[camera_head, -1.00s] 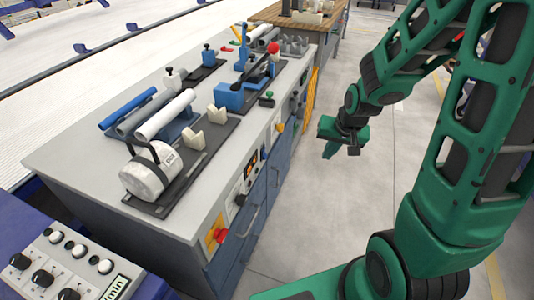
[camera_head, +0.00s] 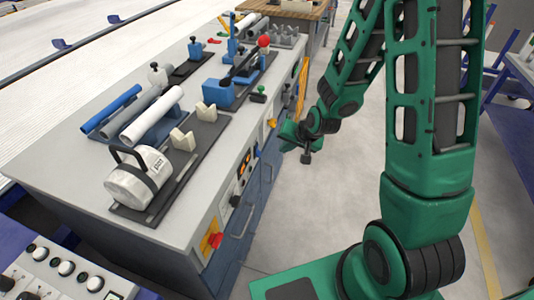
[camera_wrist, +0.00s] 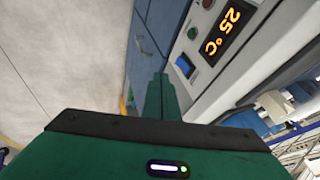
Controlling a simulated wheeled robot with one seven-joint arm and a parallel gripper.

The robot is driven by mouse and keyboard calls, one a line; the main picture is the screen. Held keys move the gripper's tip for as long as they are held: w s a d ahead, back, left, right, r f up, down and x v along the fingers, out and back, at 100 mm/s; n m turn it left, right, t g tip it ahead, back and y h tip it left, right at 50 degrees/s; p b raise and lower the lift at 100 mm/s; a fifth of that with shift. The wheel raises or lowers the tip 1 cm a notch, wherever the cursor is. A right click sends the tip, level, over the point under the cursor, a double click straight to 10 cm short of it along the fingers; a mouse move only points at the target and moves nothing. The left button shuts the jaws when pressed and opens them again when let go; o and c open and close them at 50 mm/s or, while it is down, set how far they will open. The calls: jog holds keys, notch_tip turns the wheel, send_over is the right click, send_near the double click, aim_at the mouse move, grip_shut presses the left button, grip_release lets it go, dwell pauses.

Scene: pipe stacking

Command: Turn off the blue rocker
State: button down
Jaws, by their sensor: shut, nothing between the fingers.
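The blue rocker (camera_wrist: 185,66) shows in the wrist view as a small blue switch in a dark frame on the light front panel, beside the orange "25 °C" display. In the head view it is a tiny blue spot (camera_head: 256,151) on the bench front, too small to tell its position. My gripper (camera_head: 286,147) is in front of that panel, to the right of the rocker in the head view. In the wrist view my green fingers (camera_wrist: 160,82) are together and empty, their tips just left of the rocker. I cannot tell whether they touch the panel.
The same panel holds the display (camera_wrist: 223,32), a red emergency knob (camera_head: 214,241) on yellow and a black knob (camera_head: 235,200). The grey bench top (camera_head: 90,175) carries pipes (camera_head: 152,115) and a white roll (camera_head: 138,178). The floor (camera_head: 300,215) right of the bench is clear.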

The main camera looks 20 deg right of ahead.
aim_at(258, 151)
jog(key=shift+f, duration=0.1)
jog(key=w+a+f, duration=0.4)
jog(key=w+f, duration=0.3)
jog(key=f, duration=0.2)
jog(key=shift+w+a, duration=0.35)
jog(key=shift+r, duration=0.1)
